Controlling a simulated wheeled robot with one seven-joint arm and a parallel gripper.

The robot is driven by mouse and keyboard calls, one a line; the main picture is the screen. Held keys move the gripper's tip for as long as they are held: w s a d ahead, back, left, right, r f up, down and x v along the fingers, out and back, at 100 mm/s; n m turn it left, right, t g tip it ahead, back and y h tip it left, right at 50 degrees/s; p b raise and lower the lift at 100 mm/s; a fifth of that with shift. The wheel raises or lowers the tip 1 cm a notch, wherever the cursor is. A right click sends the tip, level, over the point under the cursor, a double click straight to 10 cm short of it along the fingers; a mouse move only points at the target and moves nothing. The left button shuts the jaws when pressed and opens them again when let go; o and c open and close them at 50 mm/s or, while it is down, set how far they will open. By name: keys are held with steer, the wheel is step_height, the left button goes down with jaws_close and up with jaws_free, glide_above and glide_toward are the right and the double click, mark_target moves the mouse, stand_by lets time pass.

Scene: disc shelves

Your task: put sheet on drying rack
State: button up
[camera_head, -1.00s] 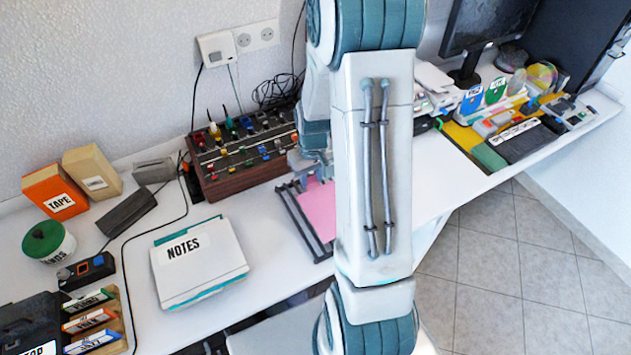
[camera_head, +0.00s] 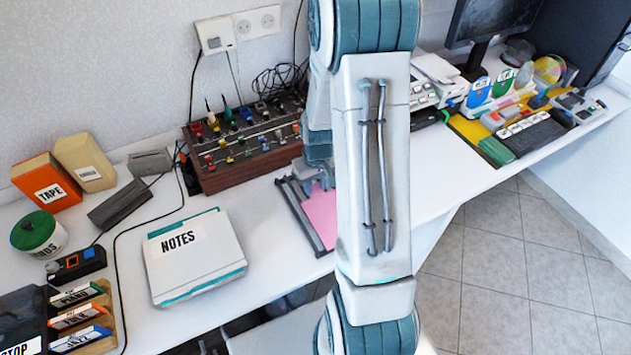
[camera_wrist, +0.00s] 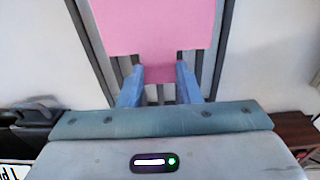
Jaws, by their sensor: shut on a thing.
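The pink sheet (camera_wrist: 155,25) lies over the grey slatted drying rack (camera_wrist: 226,45) in the wrist view. My gripper (camera_wrist: 159,75) is shut on the near edge of the sheet, a narrow pink part showing between its two blue fingers. Whether the sheet touches the slats all over, I cannot tell. In the head view, the sheet (camera_head: 321,217) and the rack (camera_head: 296,212) show on the white desk, partly hidden behind my arm. My gripper (camera_head: 318,178) is mostly hidden there.
A knobbed mixer box (camera_head: 240,150) stands just behind the rack. A white NOTES binder (camera_head: 195,262) lies to its left. Keyboard, discs and a monitor (camera_head: 490,20) stand at the right. Bare desk (camera_head: 262,215) lies between binder and rack.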

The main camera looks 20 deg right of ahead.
steer(key=shift+f+b, duration=0.55)
steer(key=shift+f, duration=0.1)
steer(key=o, duration=1.1)
steer(key=shift+r, duration=0.15)
steer(key=r, duration=0.9)
steer(key=s+r, duration=0.1)
steer(key=r, duration=0.3)
steer(key=shift+r+p, duration=0.3)
steer(key=shift+p, duration=0.05)
